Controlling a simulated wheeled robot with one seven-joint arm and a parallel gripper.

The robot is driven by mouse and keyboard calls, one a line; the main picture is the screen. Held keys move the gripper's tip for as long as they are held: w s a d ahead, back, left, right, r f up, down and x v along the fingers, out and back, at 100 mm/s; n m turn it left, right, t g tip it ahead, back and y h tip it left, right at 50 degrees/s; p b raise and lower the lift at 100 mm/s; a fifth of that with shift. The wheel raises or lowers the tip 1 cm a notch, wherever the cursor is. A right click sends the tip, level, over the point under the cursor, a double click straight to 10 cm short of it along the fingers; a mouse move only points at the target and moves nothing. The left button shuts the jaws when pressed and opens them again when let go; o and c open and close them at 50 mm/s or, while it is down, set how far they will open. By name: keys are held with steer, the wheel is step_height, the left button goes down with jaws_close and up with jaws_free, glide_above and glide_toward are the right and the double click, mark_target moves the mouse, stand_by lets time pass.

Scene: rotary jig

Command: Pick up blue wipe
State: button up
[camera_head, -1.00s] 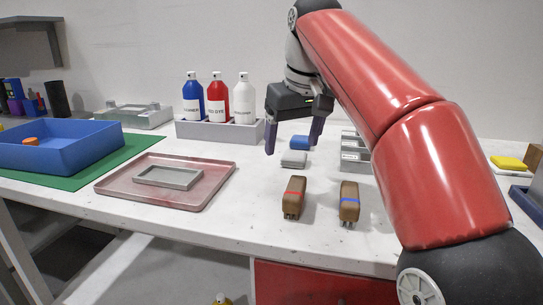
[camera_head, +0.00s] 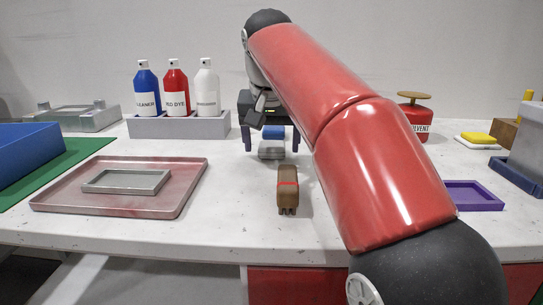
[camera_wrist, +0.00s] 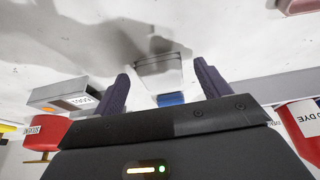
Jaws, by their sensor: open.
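The blue wipe (camera_head: 273,132) is a small folded block on the white table, just behind a grey wipe (camera_head: 271,153). My gripper (camera_head: 271,142) is open and empty above them, its dark fingers apart to the left and right of the blue wipe. In the wrist view the blue wipe (camera_wrist: 171,99) shows between the fingers of my gripper (camera_wrist: 162,87), partly hidden by the gripper body. The grey wipe (camera_wrist: 158,66) lies beyond it there. I cannot tell the fingers' exact height above the table.
A bottle rack (camera_head: 180,127) with cleaner, red dye and a white bottle stands left of the gripper. A pink tray (camera_head: 60,199) lies left. A solvent can (camera_head: 414,125) and purple tray (camera_head: 474,195) are right.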

steer(key=shift+f, duration=0.15)
steer(key=c, duration=1)
